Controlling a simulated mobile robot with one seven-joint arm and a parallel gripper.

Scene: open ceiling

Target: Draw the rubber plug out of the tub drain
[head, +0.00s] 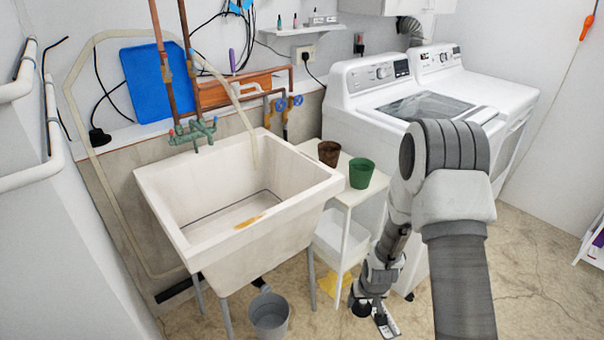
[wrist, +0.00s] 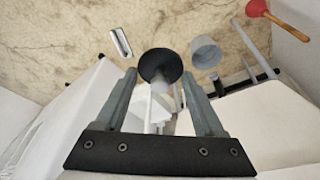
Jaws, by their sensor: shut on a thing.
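The white utility tub (head: 165,195) stands at left on grey legs. Its inside is partly visible, with an orange-brown stain on its floor; I cannot make out the drain opening. My gripper (head: 370,300) hangs low outside the tub, to its right, beside the white stand. In the wrist view, my gripper (wrist: 160,76) has its fingers apart around a black round piece with a grey middle, which looks like the rubber plug (wrist: 161,57). It sits at the fingertips, above the floor. In the head view the plug (head: 361,308) is a small dark shape.
A grey bucket (head: 269,315) stands below the tub. The white stand (head: 345,190) holds a brown pot (head: 329,153) and a green pot (head: 361,173). A washer (head: 385,100) stands behind my arm. A pale metallic piece (wrist: 120,42) and a red plunger (wrist: 258,8) show in the wrist view.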

